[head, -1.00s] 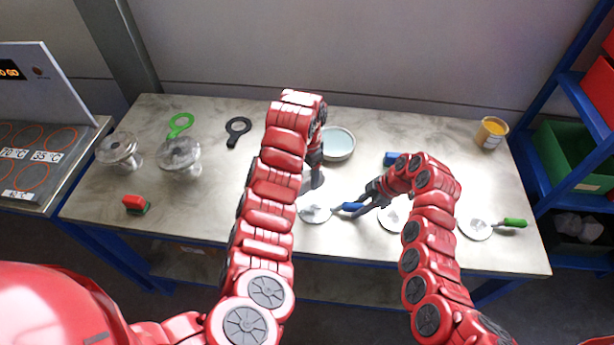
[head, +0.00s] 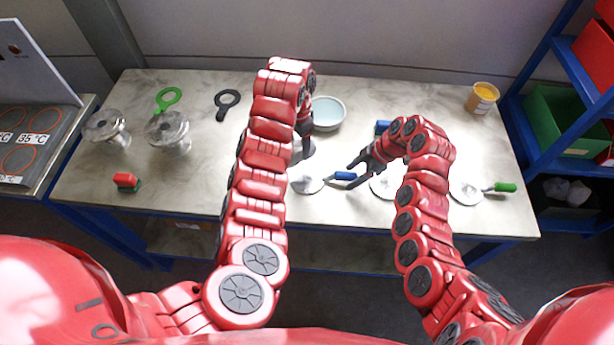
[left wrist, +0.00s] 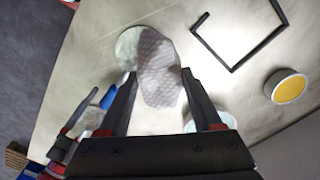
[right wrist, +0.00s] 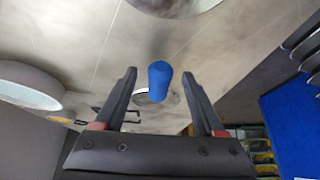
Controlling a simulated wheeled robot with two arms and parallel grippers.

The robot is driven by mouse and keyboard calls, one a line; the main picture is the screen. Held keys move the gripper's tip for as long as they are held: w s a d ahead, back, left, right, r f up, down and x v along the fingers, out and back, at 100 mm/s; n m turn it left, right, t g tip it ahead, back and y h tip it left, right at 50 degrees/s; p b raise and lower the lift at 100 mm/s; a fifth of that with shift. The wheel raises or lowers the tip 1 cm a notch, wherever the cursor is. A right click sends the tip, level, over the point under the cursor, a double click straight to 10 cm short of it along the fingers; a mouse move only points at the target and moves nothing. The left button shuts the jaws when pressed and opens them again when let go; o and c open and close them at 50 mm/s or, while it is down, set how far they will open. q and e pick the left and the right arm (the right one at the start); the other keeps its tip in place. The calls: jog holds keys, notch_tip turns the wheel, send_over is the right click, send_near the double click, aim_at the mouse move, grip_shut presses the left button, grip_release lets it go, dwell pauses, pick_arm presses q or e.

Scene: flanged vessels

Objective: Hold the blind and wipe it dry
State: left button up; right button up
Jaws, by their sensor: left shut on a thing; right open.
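The blue-handled blind, a pale disc (head: 306,185) with a blue handle (head: 344,176), lies at the table's front middle. Its handle also shows in the right wrist view (right wrist: 159,80), between the fingers with space around it. My right gripper (head: 358,166) is open beside the handle's free end. My left gripper (head: 304,140) is shut on a grey patterned cloth (left wrist: 158,70), which hangs over part of a pale disc (left wrist: 129,45) in the left wrist view. Another disc (head: 381,187) is partly hidden by my right arm. A green-handled disc (head: 464,192) lies farther right.
A yellow tin (head: 483,97) stands at the back right. Flanged glass vessels (head: 168,131) and a red-green block (head: 126,181) are on the left, where table surface is free.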

jog(key=v, duration=1)
jog(key=shift+d+r, duration=0.2)
jog(key=shift+r, duration=0.1)
